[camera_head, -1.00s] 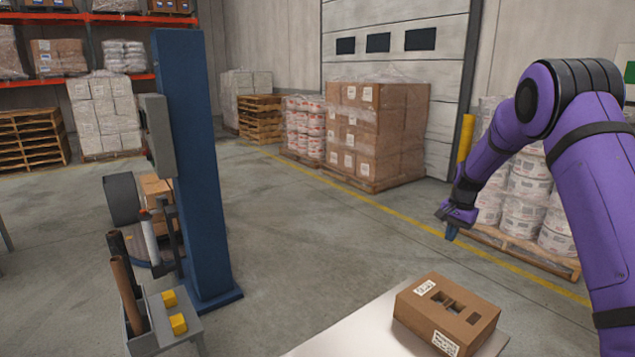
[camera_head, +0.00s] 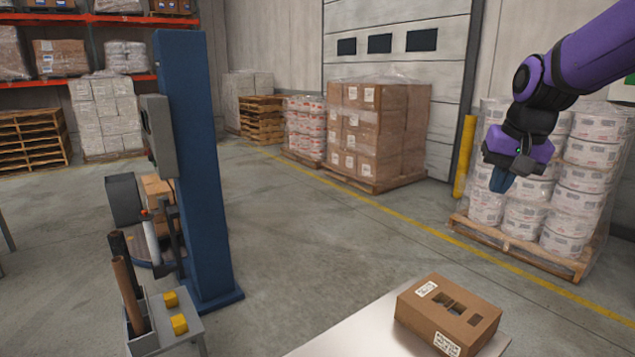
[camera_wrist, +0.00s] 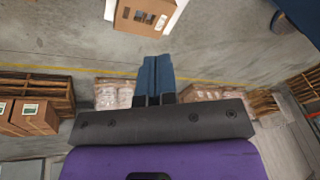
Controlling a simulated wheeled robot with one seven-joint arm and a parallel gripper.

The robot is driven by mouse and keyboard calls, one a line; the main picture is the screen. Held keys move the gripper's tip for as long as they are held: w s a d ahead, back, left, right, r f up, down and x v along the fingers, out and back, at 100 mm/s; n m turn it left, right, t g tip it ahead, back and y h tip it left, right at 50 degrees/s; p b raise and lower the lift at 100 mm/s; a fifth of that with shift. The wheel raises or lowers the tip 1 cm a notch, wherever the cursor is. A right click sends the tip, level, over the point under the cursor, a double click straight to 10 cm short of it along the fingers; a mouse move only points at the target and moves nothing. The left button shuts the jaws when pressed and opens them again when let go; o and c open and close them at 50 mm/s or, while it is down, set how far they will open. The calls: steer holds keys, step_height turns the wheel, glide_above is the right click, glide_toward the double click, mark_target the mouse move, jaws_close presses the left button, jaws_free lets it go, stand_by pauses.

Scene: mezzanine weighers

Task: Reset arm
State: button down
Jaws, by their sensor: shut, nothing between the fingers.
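My gripper (camera_head: 501,180) hangs from my purple arm at the right of the head view, in the air in front of a wrapped pallet of white tubs. Its blue fingers are together with nothing between them; the wrist view shows the closed fingers (camera_wrist: 155,72) at its middle. A cardboard box (camera_head: 447,312) with cut-out openings and white labels rests on a pale tabletop (camera_head: 350,335), below and to the left of my gripper. The box also shows at the top of the wrist view (camera_wrist: 146,17), apart from the fingers.
A blue column (camera_head: 190,170) stands at the left, beside a small grey stand (camera_head: 150,342) with yellow blocks. The pallet of tubs (camera_head: 575,185) is at the right and wrapped cartons (camera_head: 375,130) are further back. Open floor lies between.

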steer(key=s+a+n+t, duration=0.2)
steer(key=s+n, duration=0.1)
steer(key=s, duration=2)
steer(key=shift+a+n+h, duration=0.15)
steer(key=shift+n+h, duration=0.25)
